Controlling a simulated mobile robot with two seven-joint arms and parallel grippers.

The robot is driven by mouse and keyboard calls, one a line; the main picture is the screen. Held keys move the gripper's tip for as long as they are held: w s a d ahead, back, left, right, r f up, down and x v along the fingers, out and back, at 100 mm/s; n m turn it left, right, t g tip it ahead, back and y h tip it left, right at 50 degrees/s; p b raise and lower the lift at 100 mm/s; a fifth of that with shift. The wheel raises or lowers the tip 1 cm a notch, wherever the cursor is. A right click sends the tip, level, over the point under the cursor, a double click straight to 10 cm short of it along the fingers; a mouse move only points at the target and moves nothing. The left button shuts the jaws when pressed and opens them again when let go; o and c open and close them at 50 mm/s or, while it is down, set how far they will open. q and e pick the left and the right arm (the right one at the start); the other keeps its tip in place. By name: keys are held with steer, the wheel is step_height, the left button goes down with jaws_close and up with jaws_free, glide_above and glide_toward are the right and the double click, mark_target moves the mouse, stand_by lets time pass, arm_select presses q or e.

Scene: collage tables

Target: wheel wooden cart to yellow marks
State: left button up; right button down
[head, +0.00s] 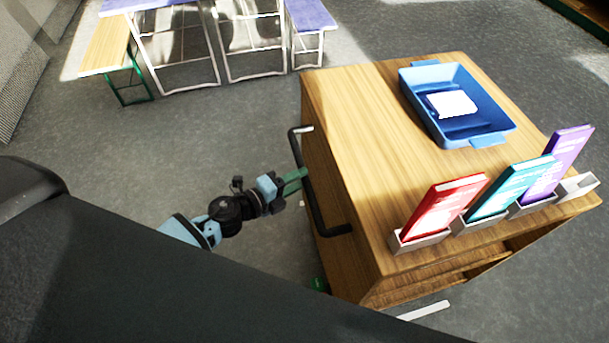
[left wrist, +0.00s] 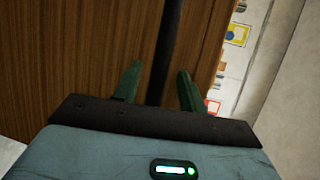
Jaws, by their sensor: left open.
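The wooden cart (head: 365,120) stands at the right of the head view, with a black bar handle (head: 312,195) on its left side. My left gripper (head: 303,174) reaches the handle from the left. In the left wrist view its two green fingers (left wrist: 156,88) are open, with the black handle bar (left wrist: 168,50) running between them and the cart's wooden side (left wrist: 75,60) behind. I cannot tell whether either finger touches the bar. My right gripper is out of view. No yellow marks show on the visible floor.
On the cart top are a blue tray (head: 422,95) holding a white item (head: 452,104), and red (head: 447,205), teal (head: 510,188) and purple (head: 557,165) books in holders. A table and benches (head: 105,45) stand at the back left. Grey floor (head: 150,140) is clear left of the cart.

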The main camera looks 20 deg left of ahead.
arm_select(q)
steer(key=shift+x, duration=1.45)
jaws_close()
